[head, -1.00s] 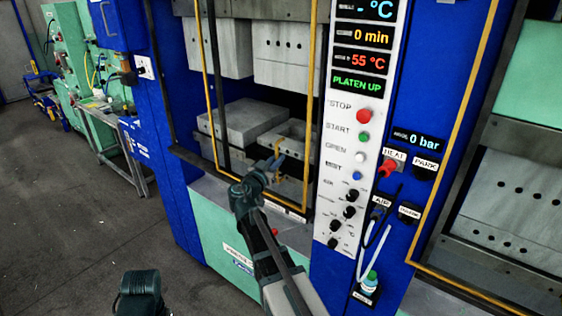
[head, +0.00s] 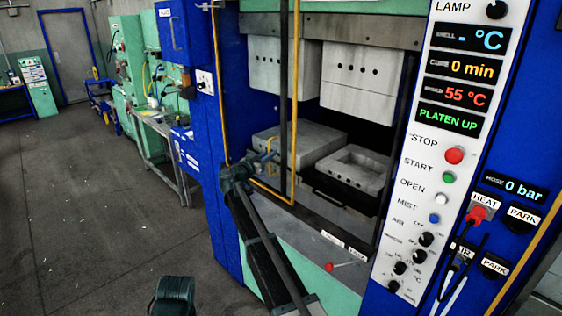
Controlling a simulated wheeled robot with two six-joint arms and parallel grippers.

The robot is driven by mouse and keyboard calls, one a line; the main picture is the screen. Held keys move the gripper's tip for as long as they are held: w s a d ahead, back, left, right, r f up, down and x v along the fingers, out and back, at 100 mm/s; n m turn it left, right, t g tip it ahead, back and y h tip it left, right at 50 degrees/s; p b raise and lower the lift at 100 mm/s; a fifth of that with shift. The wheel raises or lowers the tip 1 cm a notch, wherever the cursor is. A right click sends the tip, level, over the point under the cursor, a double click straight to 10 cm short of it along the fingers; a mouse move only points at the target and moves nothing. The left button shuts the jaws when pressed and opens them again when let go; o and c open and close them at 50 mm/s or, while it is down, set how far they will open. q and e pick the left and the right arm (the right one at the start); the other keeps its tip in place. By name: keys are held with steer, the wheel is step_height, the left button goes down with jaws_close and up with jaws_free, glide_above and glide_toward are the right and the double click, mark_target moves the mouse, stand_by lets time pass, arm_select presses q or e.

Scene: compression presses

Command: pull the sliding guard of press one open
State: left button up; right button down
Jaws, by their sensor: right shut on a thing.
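Press one is the blue machine with the tall white control panel (head: 436,170). Its sliding guard (head: 295,100) is a yellow-edged frame, standing over the left part of the press opening. The right part of the opening is uncovered. My right gripper (head: 266,157) is shut on the guard's small yellow handle, which its fingers partly hide. My right arm reaches up to it from the bottom. The left gripper's fingers are not in view.
Inside the opening, a pale mould block (head: 357,168) and a lower block (head: 292,143) sit below the raised upper blocks (head: 362,80). A red-knobbed lever (head: 328,267) is on the front ledge. Open floor (head: 110,220) lies at left, beyond it a side table (head: 158,125).

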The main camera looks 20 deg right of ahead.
mark_target(263, 145)
steer(key=w+a, duration=0.1)
steer(key=w, duration=0.3)
steer(key=w+a, duration=0.1)
steer(key=w, duration=0.1)
steer(key=shift+w+a, duration=0.15)
steer(key=shift+a, duration=0.2)
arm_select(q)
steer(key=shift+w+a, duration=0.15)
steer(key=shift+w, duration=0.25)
arm_select(e)
steer(key=c, duration=1.2)
jaws_free()
steer(key=shift+o, duration=0.2)
steer(key=v, duration=1.3)
steer(key=shift+s+a, duration=0.25)
steer(key=shift+a, duration=0.1)
